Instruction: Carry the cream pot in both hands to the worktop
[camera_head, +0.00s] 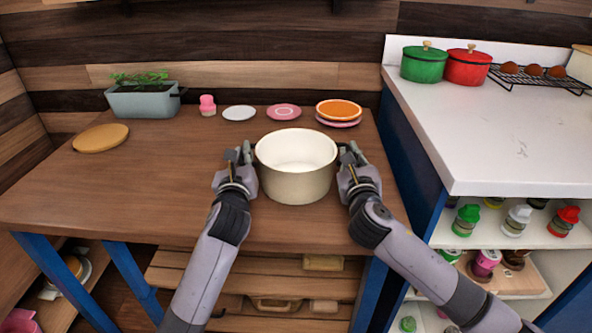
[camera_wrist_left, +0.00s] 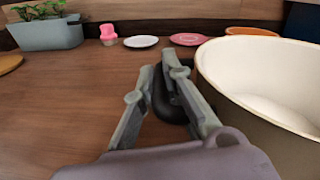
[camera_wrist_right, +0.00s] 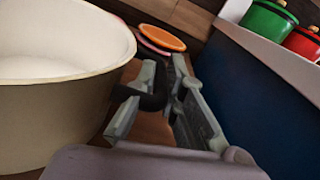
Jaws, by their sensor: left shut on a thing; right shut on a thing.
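The cream pot (camera_head: 297,183) is upright and open-topped over the front right part of the brown wooden table (camera_head: 150,190); I cannot tell whether its base touches the table. My left gripper (camera_head: 241,158) is shut on the pot's left handle. In the left wrist view, its fingers (camera_wrist_left: 165,92) close around a dark handle (camera_wrist_left: 170,100). My right gripper (camera_head: 349,156) is shut on the right handle, which shows dark between its fingers in the right wrist view (camera_wrist_right: 158,95). The white worktop (camera_head: 480,140) stands to the right, higher than the table.
On the worktop are a green pot (camera_head: 424,65), a red pot (camera_head: 467,68) and a black rack (camera_head: 540,80) with brown items; its front is clear. Behind the cream pot are plates (camera_head: 284,112), a pink shaker (camera_head: 207,106) and a planter (camera_head: 143,101). A round board (camera_head: 101,138) lies left.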

